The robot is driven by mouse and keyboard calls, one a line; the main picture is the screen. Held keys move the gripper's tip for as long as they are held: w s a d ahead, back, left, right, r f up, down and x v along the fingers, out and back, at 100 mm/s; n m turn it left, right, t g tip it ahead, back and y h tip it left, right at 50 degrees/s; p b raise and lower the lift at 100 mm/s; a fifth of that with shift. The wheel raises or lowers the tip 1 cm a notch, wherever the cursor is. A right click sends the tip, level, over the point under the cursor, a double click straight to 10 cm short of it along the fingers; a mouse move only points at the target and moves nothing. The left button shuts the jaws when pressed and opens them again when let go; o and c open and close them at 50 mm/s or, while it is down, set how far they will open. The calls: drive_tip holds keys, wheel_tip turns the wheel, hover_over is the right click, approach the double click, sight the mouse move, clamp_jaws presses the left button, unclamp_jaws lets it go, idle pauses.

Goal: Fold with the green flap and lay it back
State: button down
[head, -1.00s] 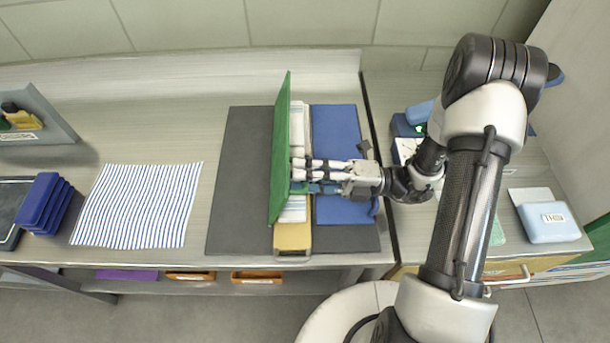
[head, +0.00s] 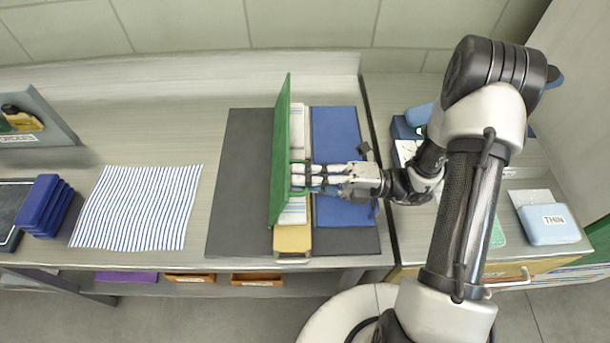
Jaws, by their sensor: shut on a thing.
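The green flap (head: 281,150) stands up steeply near the middle of the dark mat (head: 239,180), with its long side running from back to front. A blue flap (head: 336,133) lies flat to its right. Between them is a yellow board (head: 293,240) with striped cloth (head: 296,212) on it. My gripper (head: 298,178) reaches in from the right, above the blue flap, and is shut on the green flap's edge. The fingers hide part of the cloth and of the blue flap.
A striped cloth (head: 137,207) lies flat on the table to the left, beside a stack of blue pieces (head: 46,205). A grey holder (head: 38,120) stands at the far left. A light blue box (head: 547,224) is at the right. The table behind the mat is clear.

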drive_tip(key=shift+r, duration=0.1)
drive_tip(key=p, duration=0.2)
drive_tip(key=a+h+p, duration=0.1)
drive_tip(key=p, duration=0.1)
drive_tip(key=shift+a+r, duration=0.2)
drive_tip(key=shift+r, duration=0.15)
drive_tip(key=c, duration=1.7)
unclamp_jaws()
drive_tip(key=shift+d, duration=0.1)
drive_tip(key=d, duration=1.2)
drive_tip(key=shift+s+f, duration=0.2)
drive_tip(key=shift+f, duration=0.15)
